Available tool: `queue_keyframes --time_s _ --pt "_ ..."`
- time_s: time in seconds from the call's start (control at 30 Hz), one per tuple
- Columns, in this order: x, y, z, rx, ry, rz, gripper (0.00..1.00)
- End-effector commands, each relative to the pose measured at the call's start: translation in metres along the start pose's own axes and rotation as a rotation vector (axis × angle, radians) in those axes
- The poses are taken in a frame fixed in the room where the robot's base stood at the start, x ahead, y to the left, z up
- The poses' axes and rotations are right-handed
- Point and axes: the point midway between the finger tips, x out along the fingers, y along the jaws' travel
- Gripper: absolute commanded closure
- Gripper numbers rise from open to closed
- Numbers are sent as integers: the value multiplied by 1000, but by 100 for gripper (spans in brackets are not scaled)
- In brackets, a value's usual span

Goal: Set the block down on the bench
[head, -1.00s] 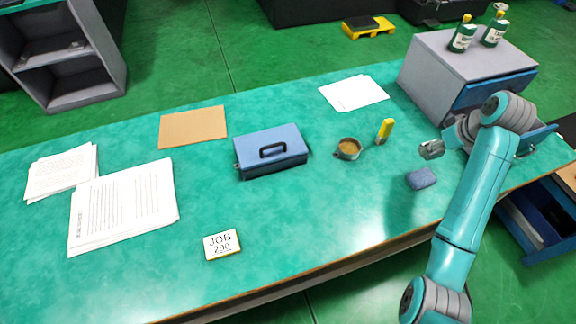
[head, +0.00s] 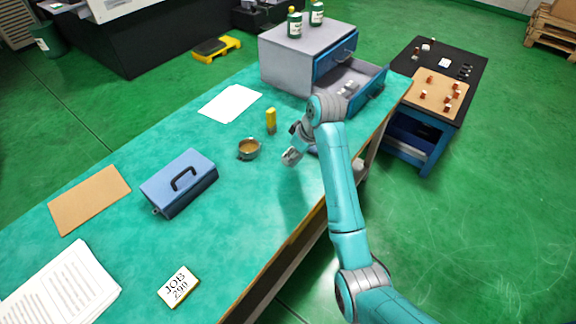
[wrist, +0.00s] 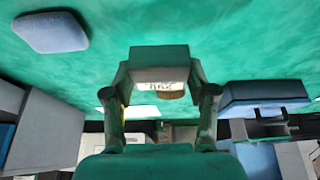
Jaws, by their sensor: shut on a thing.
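The gripper is shut on the block. I cannot tell whether the block's underside touches the bench. The bench surface right around the block looks bare.
A blue-grey pad (wrist: 52,32) lies close by, mostly hidden by my arm in the head view. A brown-filled cup (head: 249,149) and a yellow item (head: 271,121) stand left of the gripper. A blue toolbox (head: 180,182) is further left. A cabinet (head: 285,62) has an open drawer (head: 366,90).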

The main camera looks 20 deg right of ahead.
Motion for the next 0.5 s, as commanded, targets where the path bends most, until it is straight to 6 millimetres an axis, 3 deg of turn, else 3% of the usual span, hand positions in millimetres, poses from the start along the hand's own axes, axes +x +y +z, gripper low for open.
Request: queue_keyframes --time_s 0.5 --pt "51 0 21 -1 1 1 100"
